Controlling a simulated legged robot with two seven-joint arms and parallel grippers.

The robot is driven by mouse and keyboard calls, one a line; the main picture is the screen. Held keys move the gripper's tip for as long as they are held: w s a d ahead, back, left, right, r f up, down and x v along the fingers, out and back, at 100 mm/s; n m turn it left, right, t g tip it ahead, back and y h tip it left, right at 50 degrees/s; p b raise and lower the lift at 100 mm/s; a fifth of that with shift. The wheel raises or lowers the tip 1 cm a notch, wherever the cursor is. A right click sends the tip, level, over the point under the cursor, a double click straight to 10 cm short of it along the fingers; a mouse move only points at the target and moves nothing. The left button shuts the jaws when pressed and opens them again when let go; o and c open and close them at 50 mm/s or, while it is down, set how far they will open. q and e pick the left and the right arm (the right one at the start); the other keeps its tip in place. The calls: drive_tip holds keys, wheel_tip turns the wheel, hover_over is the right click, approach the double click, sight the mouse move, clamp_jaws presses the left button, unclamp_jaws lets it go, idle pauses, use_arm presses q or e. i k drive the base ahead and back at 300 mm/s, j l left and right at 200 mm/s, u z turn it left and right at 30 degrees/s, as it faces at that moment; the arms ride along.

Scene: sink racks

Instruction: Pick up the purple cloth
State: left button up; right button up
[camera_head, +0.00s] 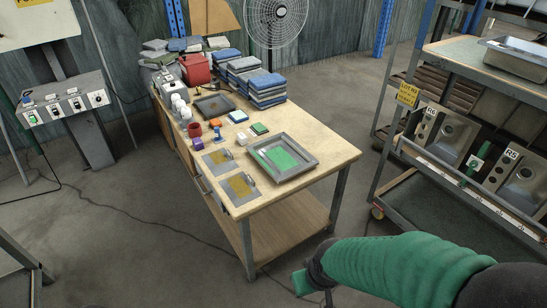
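A small purple item (197,144), which looks like the purple cloth, lies near the left edge of the wooden work table (318,153). It sits just in front of a dark red ring-shaped object (195,130) and beside a small blue item (217,134). My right arm, in a green sleeve, comes in from the lower right. My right gripper (312,283) is in front of the table, low and well away from the purple item. Its fingers are small and partly cut off by the bottom edge, so their opening is unclear. My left gripper is not in view.
A rack with sinks (452,135) stands at right. A fan (276,20) stands behind.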

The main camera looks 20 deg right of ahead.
sight(197, 142)
drive_tip(key=z, duration=0.75)
drive_tip(key=i+j+z, duration=0.2)
drive_tip(key=j+z, duration=0.15)
drive_tip(key=i+j+z, duration=0.2)
drive_tip(key=j+z, duration=0.15)
drive_tip(key=i+j+z, duration=0.1)
drive_tip(key=j+z, duration=0.25)
drive_tip(key=j, duration=0.15)
drive_tip(key=j+z, duration=0.35)
drive_tip(key=j, duration=0.15)
drive_tip(key=j+z, duration=0.2)
drive_tip(key=j, duration=2.6)
